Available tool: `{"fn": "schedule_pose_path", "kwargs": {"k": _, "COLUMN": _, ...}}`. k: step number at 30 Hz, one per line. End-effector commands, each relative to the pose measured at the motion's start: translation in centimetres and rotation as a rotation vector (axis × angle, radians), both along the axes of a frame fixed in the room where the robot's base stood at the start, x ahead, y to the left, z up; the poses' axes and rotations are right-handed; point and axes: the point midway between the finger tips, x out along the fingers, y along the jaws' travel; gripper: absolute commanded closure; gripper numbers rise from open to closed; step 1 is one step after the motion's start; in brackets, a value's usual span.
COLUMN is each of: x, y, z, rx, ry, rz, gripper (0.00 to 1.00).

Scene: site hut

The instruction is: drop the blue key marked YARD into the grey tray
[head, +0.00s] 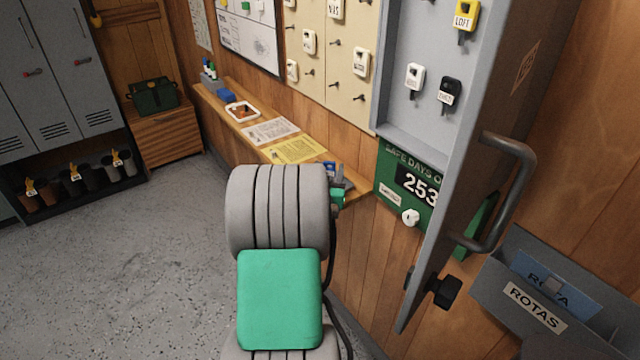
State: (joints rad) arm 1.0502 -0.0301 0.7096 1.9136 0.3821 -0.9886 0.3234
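My arm fills the lower middle of the head view and hides much of my gripper (343,180). Only a small dark grey part of it shows past the arm, over the near end of the wall shelf, and I cannot tell if it is open or shut. A small blue thing (329,168) with a pale patch shows right beside it. It may be the blue key, but no YARD marking can be read, and I cannot tell if it is held. No grey tray can be made out for certain; the arm hides part of the shelf.
The wooden shelf (313,153) holds a yellow sheet (293,150), a white sheet (270,131) and a white-rimmed dish (242,111). An open grey key cabinet (424,128) holds several tags; its door (478,135) juts out at right. A rota holder (560,315) is lower right. The left floor is clear.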

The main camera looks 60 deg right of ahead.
Motion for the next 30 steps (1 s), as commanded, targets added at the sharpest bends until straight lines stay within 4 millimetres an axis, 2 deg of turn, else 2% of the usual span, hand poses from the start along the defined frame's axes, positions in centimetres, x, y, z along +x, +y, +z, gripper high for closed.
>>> {"fn": "schedule_pose_path", "kwargs": {"k": 10, "x": -0.1, "y": 0.3, "z": 0.0, "rx": 0.000, "ry": 0.001, "rz": 0.000, "gripper": 0.43}}
{"fn": "schedule_pose_path", "kwargs": {"k": 21, "x": -1.9, "y": 6.4, "z": -0.1, "rx": -0.002, "ry": -0.002, "rz": 0.003, "gripper": 0.43}}
{"fn": "schedule_pose_path", "kwargs": {"k": 25, "x": -2.4, "y": 7.3, "z": -0.1, "rx": 0.000, "ry": -0.001, "rz": 0.001, "gripper": 0.43}}
{"fn": "schedule_pose_path", "kwargs": {"k": 30, "x": -2.4, "y": 7.5, "z": 0.0, "rx": 0.000, "ry": 0.000, "rz": 0.000, "gripper": 0.43}}
